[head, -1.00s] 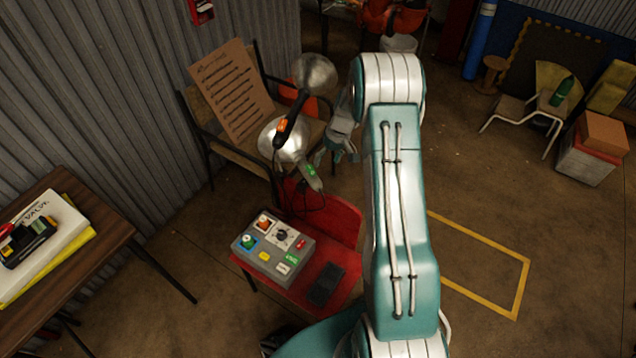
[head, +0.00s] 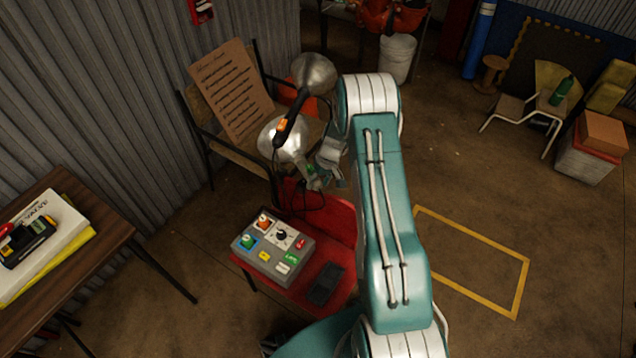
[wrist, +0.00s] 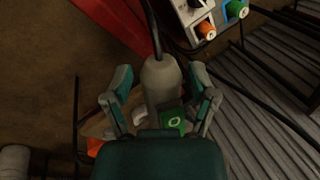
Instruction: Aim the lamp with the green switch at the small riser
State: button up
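The lamp with the green switch has a silver dome (head: 278,140) and a grey handle, in front of the chair. In the wrist view its pale handle (wrist: 160,80) runs between my fingers, and the green switch (wrist: 174,123) shows near my palm. My gripper (wrist: 160,88) is open around the handle, with a gap visible on each side. In the head view my gripper (head: 325,179) covers part of the handle. The other lamp, with an orange switch (head: 283,125), has its dome (head: 314,73) above. I cannot tell which thing is the small riser.
A red seat (head: 335,215) bears a grey control box (head: 272,262) with coloured knobs. Black cables hang near the handle. A chair (head: 190,108) holds a cardboard sheet (head: 230,90) with writing. A wooden table (head: 110,235) stands left.

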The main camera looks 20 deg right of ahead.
grip_shut()
jog(key=shift+s+a+m+t, duration=0.1)
jog(key=shift+a+m+t, duration=0.4)
jog(key=shift+a+m, duration=0.65)
jog(key=shift+w+a+m+t, duration=0.1)
jog(key=shift+a+m+t, duration=0.2)
jog(key=shift+m, duration=0.6)
jog(key=shift+w+a+m+t, duration=0.1)
jog(key=shift+a+m, duration=0.25)
jog(key=shift+m, duration=0.5)
jog(key=shift+f, duration=0.1)
jog(key=o, duration=0.6)
grip_release()
jog(key=shift+c, duration=0.2)
